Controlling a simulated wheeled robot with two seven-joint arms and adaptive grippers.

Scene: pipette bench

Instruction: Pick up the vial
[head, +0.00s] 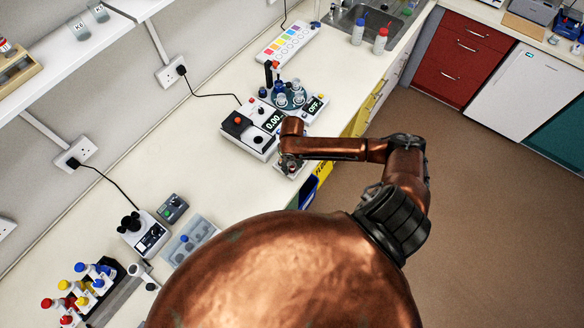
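No single vial stands out as the one meant. Small clear vessels (289,97) sit on a round teal plate on the bench. Several small tubes with yellow, blue and red caps (80,285) stand in a dark rack at the lower left. My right gripper (290,166) is over the bench edge, just in front of a white instrument with a display (251,128). Its fingers are small and dark here, so I cannot tell whether they are open or hold anything. What lies under it is hidden. My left gripper is not in view.
A blue-capped bottle (358,32) and a red-capped bottle (380,41) stand by the sink (350,16). A small device with black knobs (143,232) and a clear box (190,240) are at the lower left.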

